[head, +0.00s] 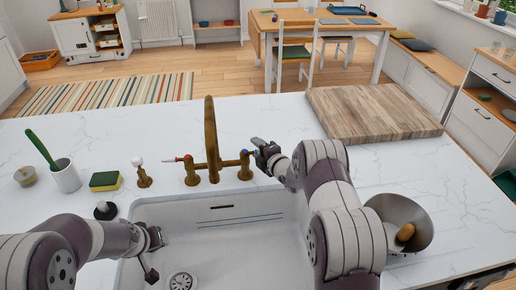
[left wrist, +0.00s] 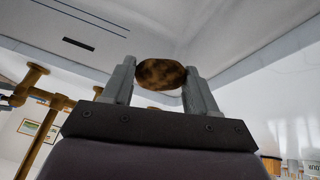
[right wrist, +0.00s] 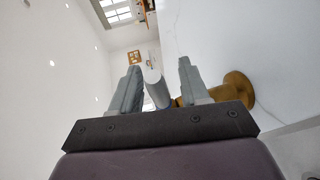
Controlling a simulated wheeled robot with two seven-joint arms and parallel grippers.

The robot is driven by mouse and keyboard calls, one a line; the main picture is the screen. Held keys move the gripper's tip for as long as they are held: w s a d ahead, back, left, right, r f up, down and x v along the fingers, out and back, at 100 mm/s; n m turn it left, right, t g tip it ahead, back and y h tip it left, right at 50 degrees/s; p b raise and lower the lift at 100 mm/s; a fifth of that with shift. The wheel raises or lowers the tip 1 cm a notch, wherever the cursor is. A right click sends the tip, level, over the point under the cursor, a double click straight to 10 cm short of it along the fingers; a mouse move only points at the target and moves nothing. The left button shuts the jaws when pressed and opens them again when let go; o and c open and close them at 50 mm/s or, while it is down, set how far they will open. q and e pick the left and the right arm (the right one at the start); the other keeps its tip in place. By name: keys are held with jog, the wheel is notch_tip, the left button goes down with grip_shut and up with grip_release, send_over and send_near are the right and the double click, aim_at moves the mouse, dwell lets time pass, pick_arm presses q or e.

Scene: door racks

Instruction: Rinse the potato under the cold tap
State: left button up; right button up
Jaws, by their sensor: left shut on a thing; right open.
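The brown potato (left wrist: 160,73) is between the fingers of my left gripper (left wrist: 160,88), which is shut on it. In the head view my left gripper (head: 156,257) is low over the left part of the white sink (head: 240,240); I cannot make out the potato there. The brass tap (head: 211,140) stands behind the sink, with a red-marked handle (head: 183,159) on its left and a blue-marked cold handle (head: 246,158) on its right. My right gripper (head: 266,151) is open at the cold handle; its pale lever (right wrist: 155,88) shows between the fingers. No water shows.
A metal bowl (head: 385,210) with another brown potato-like thing (head: 405,232) stands right of the sink. A wooden board (head: 370,112) lies behind it. A sponge (head: 104,181), a white cup with a green brush (head: 66,176) and a soap pump (head: 142,172) stand at left.

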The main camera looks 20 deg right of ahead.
pick_arm(q)
jog(key=shift+d, duration=0.1)
pick_arm(e)
grip_shut()
pick_arm(q)
jog(key=shift+f+b, duration=0.35)
pick_arm(e)
jog(key=shift+f, duration=0.15)
pick_arm(q)
notch_tip(320, 180, down, 3)
jog(key=b, duration=0.2)
jog(key=shift+r+b, duration=0.15)
jog(key=shift+b, duration=0.2)
pick_arm(e)
jog(key=shift+s+f+m+h, duration=0.1)
jog(key=shift+s+m+h, duration=0.1)
jog(key=shift+m+h, duration=0.35)
jog(key=shift+s+f+m+h, duration=0.15)
jog(key=shift+m+h, duration=0.2)
jog(key=shift+h, duration=0.3)
jog(key=shift+s+r+m+h+b, duration=0.3)
jog(key=shift+m+h+b, duration=0.2)
jog(key=shift+h, duration=0.4)
jog(key=shift+r, duration=0.15)
grip_release()
pick_arm(q)
jog(key=shift+f, duration=0.4)
